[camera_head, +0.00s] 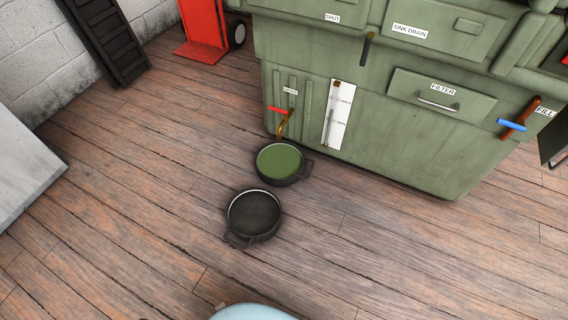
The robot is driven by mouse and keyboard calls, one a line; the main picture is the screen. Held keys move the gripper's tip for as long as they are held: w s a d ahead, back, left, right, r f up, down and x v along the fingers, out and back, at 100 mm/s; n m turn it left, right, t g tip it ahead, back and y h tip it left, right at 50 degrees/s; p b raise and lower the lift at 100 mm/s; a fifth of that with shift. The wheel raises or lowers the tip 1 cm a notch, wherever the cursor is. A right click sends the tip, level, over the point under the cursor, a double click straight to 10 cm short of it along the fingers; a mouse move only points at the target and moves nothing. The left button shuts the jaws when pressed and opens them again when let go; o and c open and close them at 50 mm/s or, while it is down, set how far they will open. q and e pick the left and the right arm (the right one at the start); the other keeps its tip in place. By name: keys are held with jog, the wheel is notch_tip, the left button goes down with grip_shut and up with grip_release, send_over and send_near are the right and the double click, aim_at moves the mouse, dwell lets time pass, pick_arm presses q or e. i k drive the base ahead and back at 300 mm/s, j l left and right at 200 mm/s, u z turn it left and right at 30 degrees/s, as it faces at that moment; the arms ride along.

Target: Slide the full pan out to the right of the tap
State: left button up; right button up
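The full pan (279,164) is a dark round pan filled with green liquid. It stands on the floor just below the tap, with a handle at its right. The tap (283,123) is a brass spout with a red lever, low on the left part of the green cabinet. An empty dark pan (254,215) stands on the floor nearer to me, a little to the left of the full pan, with a lug at its lower left. Neither of my grippers shows.
The green cabinet (380,130) fills the top right behind the pans. Plank floor (400,250) is clear to the right. A red hand truck (204,30) and a dark ladder-like rack (105,40) stand at the back left. A grey slab (25,160) is at the left edge.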

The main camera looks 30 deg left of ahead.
aim_at(279, 164)
jog(key=u, duration=2.3)
jog(key=i+j+u, duration=0.35)
jog(key=i, duration=0.4)
jog(key=i+j+u, duration=0.2)
jog(key=i, duration=0.2)
jog(key=i+l+z, duration=0.2)
jog(key=i+z, duration=0.2)
jog(key=i+l+z, duration=0.1)
jog(key=i+z, duration=0.2)
jog(key=z, duration=0.15)
jog(key=i+z, duration=0.4)
jog(key=i+j+z, duration=0.15)
jog(key=i+z, duration=0.6)
jog(key=i, duration=0.4)
jog(key=i+z, duration=0.35)
jog(key=i, duration=0.3)
jog(key=z, duration=1)
jog(key=j+z, duration=0.1)
jog(key=z, duration=0.35)
jog(key=i+j+z, duration=0.1)
jog(key=z, duration=0.9)
jog(key=j+z, duration=0.1)
jog(key=z, duration=0.9)
